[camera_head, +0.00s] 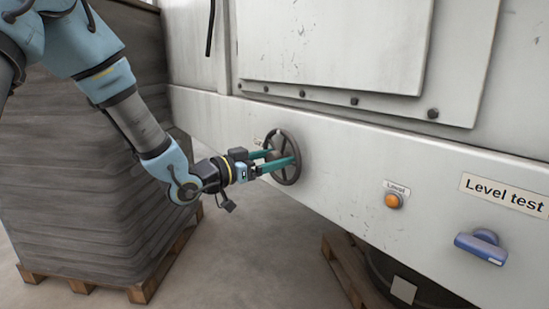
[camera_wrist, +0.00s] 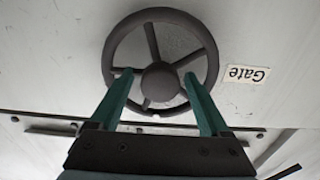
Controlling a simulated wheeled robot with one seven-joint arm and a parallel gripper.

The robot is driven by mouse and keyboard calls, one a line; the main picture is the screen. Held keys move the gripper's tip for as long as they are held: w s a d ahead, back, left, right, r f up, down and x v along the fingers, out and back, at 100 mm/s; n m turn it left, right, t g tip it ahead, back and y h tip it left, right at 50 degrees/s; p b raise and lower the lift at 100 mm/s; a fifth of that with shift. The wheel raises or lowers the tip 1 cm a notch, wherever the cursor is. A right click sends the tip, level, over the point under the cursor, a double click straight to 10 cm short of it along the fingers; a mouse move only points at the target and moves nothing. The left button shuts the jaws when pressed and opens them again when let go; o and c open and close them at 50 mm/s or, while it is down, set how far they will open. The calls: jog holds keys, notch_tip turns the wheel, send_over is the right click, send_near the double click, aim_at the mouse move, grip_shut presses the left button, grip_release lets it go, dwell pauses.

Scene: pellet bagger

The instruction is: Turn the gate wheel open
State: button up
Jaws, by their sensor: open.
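The gate wheel (camera_head: 288,178) is a dark grey handwheel with spokes and a round hub, mounted on the machine's pale front panel. It also shows in the wrist view (camera_wrist: 122,31), with a "Gate" label (camera_wrist: 246,74) beside it, seen upside down. My gripper (camera_head: 281,158) reaches the wheel from the left. Its two green fingers (camera_wrist: 158,82) are open and stand on either side of the hub, overlapping the wheel's lower half in the wrist view. A gap shows between each finger and the hub. I cannot tell whether the fingertips touch the spokes or rim.
An orange button (camera_head: 392,201) and a blue handle (camera_head: 481,247) under a "Level test" label (camera_head: 503,193) sit on the panel at right. A wrapped stack (camera_head: 80,190) on a wooden pallet (camera_head: 140,292) stands at left. The floor between is clear.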

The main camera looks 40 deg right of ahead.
grip_shut()
dwell(0.5)
dwell(0.3)
